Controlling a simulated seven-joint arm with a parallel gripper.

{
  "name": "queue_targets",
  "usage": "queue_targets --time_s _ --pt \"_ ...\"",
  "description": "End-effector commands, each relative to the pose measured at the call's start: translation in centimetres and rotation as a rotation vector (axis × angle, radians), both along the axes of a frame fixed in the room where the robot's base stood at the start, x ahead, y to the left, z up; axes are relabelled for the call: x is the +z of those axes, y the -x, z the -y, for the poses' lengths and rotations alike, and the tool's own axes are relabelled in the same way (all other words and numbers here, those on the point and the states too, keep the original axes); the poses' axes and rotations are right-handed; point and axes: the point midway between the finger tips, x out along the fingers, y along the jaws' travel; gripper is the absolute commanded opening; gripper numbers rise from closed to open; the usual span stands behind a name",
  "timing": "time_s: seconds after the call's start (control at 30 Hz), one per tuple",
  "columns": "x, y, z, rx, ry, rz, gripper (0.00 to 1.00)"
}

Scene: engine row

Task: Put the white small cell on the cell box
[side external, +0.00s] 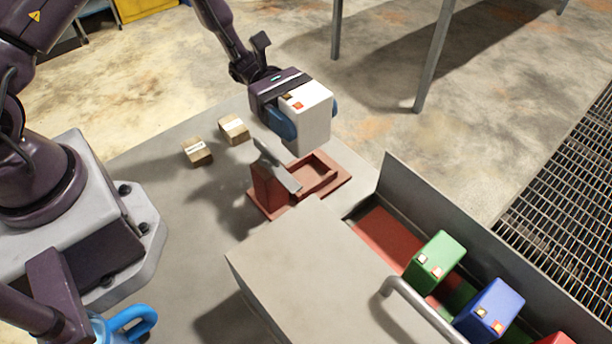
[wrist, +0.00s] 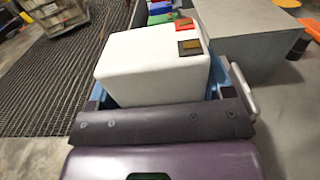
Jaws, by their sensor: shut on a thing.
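My gripper (side external: 306,117) is shut on the white small cell (side external: 310,128), with one blue finger on each side of it. The cell is held in the air above a reddish-brown bracket (side external: 258,186) on the table; it appears clear of it. In the wrist view the white cell (wrist: 150,65) fills the jaws, with a red and a dark terminal patch at its top right edge. A long grey open box (side external: 470,225), which looks like the cell box, holds a green cell (side external: 436,262), a blue cell (side external: 490,311) and part of a red cell (side external: 556,338).
The box's near end has a bare red floor (side external: 392,236). A grey housing with a metal handle (side external: 405,293) stands beside the box. Two small cardboard boxes (side external: 197,152) (side external: 234,130) lie on the table (side external: 150,160). A blue mug (side external: 135,318) is at lower left.

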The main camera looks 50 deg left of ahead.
Motion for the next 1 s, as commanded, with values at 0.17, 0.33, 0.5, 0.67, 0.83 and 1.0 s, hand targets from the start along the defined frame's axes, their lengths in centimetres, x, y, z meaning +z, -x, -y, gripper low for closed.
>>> queue_targets --time_s 0.17,0.33,0.5,0.67,0.83,1.0 --pt "-1.7 0.0 0.0 0.001 0.004 -0.002 0.24" --pt "-4.5 0.0 0.1 0.001 0.004 0.000 0.24" --pt "-5.9 -0.1 0.0 0.002 0.005 0.001 0.24" --pt "-8.0 0.0 0.0 0.001 0.005 -0.001 0.24" --pt "-9.4 -0.1 0.0 0.002 0.005 0.002 0.24" --pt "-9.5 -0.1 0.0 0.002 0.004 0.003 0.24"
